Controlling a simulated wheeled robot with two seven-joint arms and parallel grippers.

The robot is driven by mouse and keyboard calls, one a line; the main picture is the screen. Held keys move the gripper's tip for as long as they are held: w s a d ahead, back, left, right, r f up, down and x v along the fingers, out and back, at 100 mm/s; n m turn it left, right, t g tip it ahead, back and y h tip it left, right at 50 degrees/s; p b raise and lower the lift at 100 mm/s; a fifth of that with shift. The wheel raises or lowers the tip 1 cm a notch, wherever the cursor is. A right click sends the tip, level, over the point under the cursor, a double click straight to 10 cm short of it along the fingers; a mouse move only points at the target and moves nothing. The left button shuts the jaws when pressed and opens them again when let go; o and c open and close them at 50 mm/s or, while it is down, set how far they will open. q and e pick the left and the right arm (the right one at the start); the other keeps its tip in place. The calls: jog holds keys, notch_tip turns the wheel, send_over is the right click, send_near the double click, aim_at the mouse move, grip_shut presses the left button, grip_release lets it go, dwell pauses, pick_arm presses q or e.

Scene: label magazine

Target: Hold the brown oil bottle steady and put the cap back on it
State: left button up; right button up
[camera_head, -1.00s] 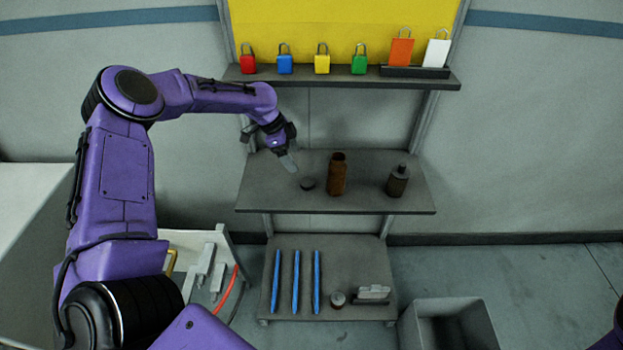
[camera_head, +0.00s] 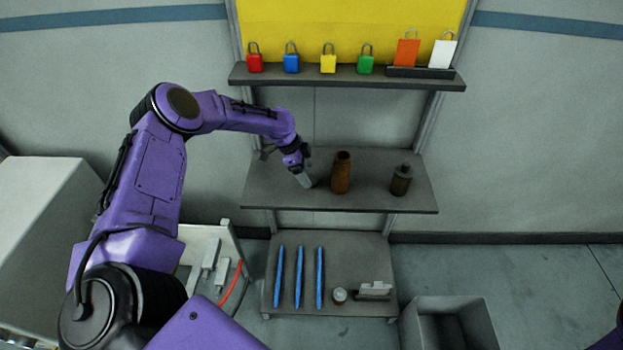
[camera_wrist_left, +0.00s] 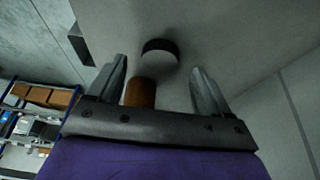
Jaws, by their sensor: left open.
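The brown oil bottle (camera_head: 341,174) stands upright and open-topped on the middle shelf (camera_head: 280,196). My left gripper (camera_head: 304,181) is open, just left of the bottle, its fingers pointing down toward the shelf. Part of the brown bottle (camera_wrist_left: 140,93) also shows there, cut off by the gripper body. In the head view the cap is mostly hidden by the gripper. My right gripper is not in view.
A smaller dark bottle (camera_head: 401,181) stands on the same shelf to the right. Coloured padlocks (camera_head: 291,64) line the upper shelf (camera_head: 300,79). Blue rods (camera_head: 299,277) and a small round jar (camera_head: 339,295) lie below. A grey bin (camera_head: 455,305) stands at lower right.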

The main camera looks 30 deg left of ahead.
aim_at(312, 181)
pick_arm(q)
jog(key=shift+x, duration=1.3)
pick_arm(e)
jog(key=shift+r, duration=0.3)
pick_arm(q)
jog(key=c, duration=1.1)
